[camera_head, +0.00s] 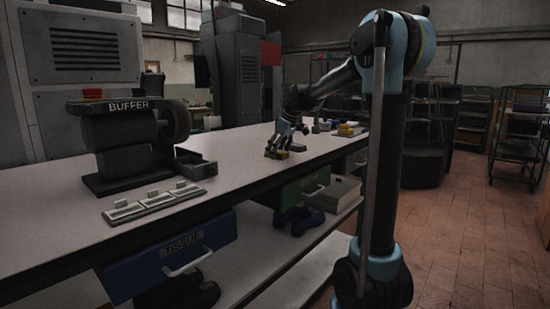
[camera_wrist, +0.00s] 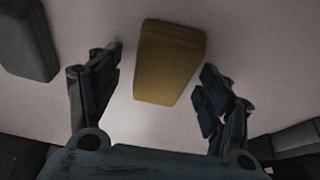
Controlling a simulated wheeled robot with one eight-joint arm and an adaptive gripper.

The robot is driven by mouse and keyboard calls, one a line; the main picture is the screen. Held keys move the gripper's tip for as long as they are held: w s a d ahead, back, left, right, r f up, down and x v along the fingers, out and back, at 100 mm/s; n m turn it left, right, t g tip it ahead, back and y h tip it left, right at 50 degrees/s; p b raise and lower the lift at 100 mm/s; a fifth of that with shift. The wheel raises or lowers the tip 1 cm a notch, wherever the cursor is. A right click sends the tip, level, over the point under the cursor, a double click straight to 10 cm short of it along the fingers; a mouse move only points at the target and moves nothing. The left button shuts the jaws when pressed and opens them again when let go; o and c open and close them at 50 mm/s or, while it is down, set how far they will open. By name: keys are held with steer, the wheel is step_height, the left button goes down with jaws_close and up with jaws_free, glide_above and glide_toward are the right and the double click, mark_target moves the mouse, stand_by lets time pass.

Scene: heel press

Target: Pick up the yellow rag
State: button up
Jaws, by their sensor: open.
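The yellow rag (camera_wrist: 168,62) lies on the pale workbench top, seen in the wrist view as a yellow-brown block-like shape. My gripper (camera_wrist: 160,85) is open, with one finger on each side of the rag and a gap between each finger and the rag. In the head view my gripper (camera_head: 277,152) is low over the bench near its front edge. The rag (camera_head: 282,154) shows there as a small yellow patch, partly hidden by the fingers.
A dark grey block (camera_wrist: 28,40) lies left of the rag. Small items, one yellow (camera_head: 346,130), stand farther along the bench (camera_head: 240,165). The buffer machine (camera_head: 125,135) and a row of small switch-like plates (camera_head: 153,202) are nearer. A blue tissue drawer (camera_head: 185,255) hangs below.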

steer(key=c, duration=1)
steer(key=shift+c, duration=0.2)
